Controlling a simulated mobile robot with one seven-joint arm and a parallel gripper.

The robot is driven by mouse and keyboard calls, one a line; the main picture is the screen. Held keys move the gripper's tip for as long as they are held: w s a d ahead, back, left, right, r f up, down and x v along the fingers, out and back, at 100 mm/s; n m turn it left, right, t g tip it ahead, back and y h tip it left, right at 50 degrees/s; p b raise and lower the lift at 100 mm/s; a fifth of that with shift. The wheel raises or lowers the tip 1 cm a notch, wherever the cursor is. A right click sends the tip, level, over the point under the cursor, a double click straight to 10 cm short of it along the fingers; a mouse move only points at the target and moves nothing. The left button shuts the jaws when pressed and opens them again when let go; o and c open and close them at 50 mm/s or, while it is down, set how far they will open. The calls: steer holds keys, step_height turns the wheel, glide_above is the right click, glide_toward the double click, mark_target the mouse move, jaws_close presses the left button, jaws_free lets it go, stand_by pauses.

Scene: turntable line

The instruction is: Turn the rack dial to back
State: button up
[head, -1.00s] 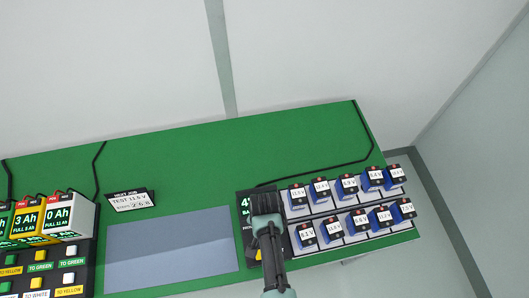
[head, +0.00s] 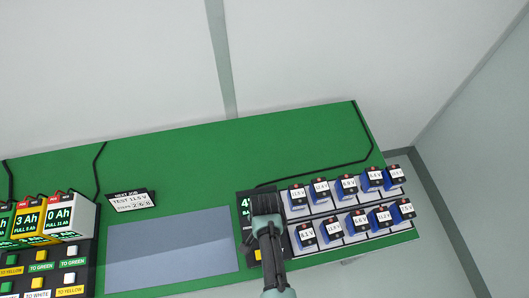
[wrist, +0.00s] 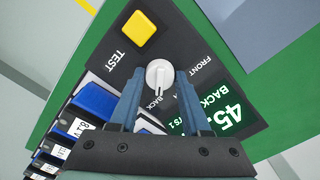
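The rack dial (wrist: 159,74) is a round white knob on a dark panel (wrist: 116,62), with a small pointer bar on it. It sits between the two blue fingertips of my gripper (wrist: 160,82), which stand apart on either side, with narrow gaps seeming to show. FRONT is printed right of the dial and BACK below it, partly behind the fingers. A green display (wrist: 218,112) reads BACK and 45, its rest cut off by my gripper. In the head view, my gripper (head: 266,200) covers the dial; a strip of the display (head: 244,204) shows.
A yellow button (wrist: 138,35) marked TEST sits beside the dial. A rack (head: 326,204) with two rows of blue cells stands to the right. A grey mat (head: 170,252) and a NEXT JOB sign (head: 131,200) lie left, with battery boxes (head: 62,217) farther left.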

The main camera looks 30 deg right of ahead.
steer(key=o, duration=0.4)
steer(key=shift+r, duration=0.15)
step_height(320, 180, up, 13)
stand_by(0.5)
stand_by(0.5)
